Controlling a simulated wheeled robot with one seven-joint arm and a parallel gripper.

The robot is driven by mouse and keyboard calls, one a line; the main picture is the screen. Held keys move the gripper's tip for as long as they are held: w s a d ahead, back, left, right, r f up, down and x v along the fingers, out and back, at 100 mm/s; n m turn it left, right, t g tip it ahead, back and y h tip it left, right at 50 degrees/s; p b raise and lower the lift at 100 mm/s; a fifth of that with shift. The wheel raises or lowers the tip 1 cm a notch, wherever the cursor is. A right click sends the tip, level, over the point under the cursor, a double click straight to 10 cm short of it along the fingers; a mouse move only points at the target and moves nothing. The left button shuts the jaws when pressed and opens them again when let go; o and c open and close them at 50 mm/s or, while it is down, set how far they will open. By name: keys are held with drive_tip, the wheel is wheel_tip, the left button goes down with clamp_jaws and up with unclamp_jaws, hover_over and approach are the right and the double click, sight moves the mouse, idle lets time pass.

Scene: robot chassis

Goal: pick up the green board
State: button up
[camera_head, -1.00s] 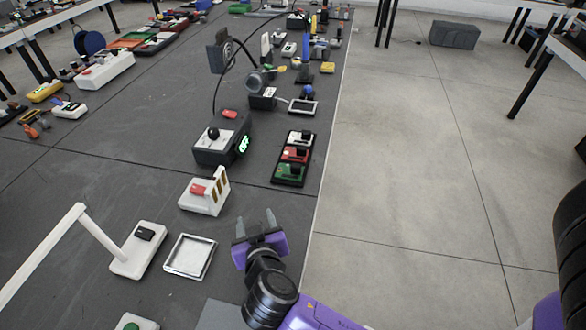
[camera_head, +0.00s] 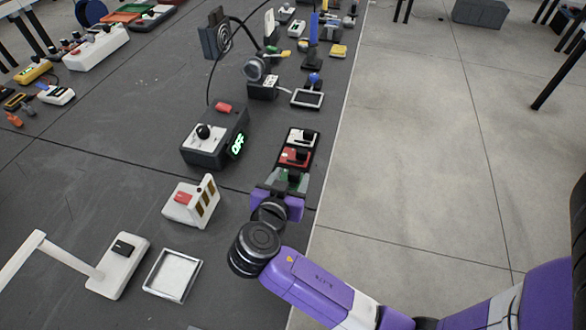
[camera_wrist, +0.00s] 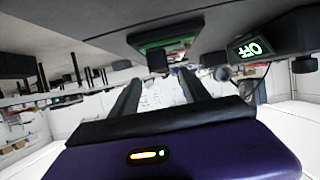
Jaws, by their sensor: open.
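The green board (camera_head: 281,176) is the nearest piece in a dark strip with a red piece (camera_head: 295,156) and a white piece (camera_head: 301,137). My gripper (camera_head: 287,185) is at the near end of the strip and hides part of the green board in the head view. In the wrist view, the green board (camera_wrist: 166,42) shows at the top, ahead of my two fingers (camera_wrist: 160,90). The fingers are apart with nothing between them.
A grey box with a lit OFF display (camera_head: 213,137) stands left of the strip, also seen in the wrist view (camera_wrist: 262,45). A white device with a red button (camera_head: 190,202) and a white frame (camera_head: 173,275) are nearer. The table's right edge is close, with floor beyond.

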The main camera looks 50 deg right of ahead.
sight(295, 171)
drive_tip(key=x, duration=0.3)
drive_tip(key=p+x, duration=0.1)
drive_tip(key=x, duration=0.3)
drive_tip(key=shift+f, duration=0.45)
clamp_jaws()
